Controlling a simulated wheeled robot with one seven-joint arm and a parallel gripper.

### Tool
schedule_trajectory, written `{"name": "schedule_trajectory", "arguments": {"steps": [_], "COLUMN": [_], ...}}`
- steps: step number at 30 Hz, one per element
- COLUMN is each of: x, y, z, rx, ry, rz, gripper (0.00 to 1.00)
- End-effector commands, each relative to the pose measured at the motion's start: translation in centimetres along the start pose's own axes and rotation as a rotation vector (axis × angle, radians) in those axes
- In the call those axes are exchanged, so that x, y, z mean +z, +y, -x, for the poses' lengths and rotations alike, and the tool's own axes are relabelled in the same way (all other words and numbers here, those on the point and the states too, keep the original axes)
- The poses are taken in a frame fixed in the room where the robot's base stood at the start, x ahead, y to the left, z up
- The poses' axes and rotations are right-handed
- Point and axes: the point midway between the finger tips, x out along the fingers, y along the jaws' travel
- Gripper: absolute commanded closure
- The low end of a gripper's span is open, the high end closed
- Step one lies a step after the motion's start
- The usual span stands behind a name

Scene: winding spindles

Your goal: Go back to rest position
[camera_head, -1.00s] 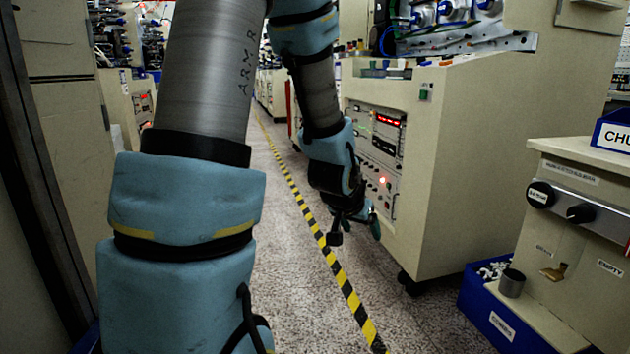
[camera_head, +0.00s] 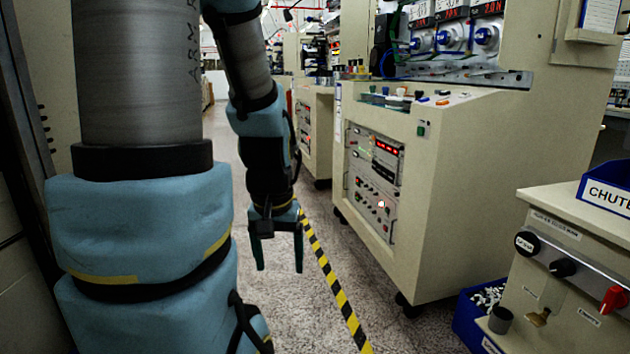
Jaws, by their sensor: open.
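My gripper (camera_head: 279,250) hangs at the end of my arm, left of the picture's middle. Its two dark fingers point down and stand apart with nothing between them. It is above the speckled floor, beside the yellow and black floor stripe (camera_head: 328,278). My blue-padded arm fills the left of the view and hides what is behind it.
A beige machine (camera_head: 480,150) with a control panel (camera_head: 374,180) stands to the right of my gripper. A smaller cabinet (camera_head: 560,280) with knobs, a blue CHUTE sign (camera_head: 607,197) and a blue bin (camera_head: 467,318) is at front right. The aisle floor (camera_head: 300,318) is clear.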

Motion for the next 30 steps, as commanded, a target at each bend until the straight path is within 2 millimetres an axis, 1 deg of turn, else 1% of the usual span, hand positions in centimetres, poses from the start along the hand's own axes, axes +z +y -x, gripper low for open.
{"name": "schedule_trajectory", "arguments": {"steps": [1, 9, 12, 15, 18, 21, 30], "x": [-0.5, -1.7, -2.1, -2.4, -2.6, -2.6, -2.6], "y": [0.0, 0.1, 0.1, 0.1, 0.1, 0.1, 0.1], "z": [3.5, 11.9, 14.7, 16.9, 18.3, 18.9, 18.8], "rx": [0.0, 0.0, 0.0, 0.0, 0.0, 0.0, 0.0], "ry": [0.0, 0.0, 0.0, 0.0, 0.0, 0.0, 0.001], "rz": [0.0, -0.001, -0.001, -0.001, -0.001, -0.001, -0.001], "gripper": [0.21, 0.21, 0.21, 0.21, 0.21, 0.21, 0.21]}}
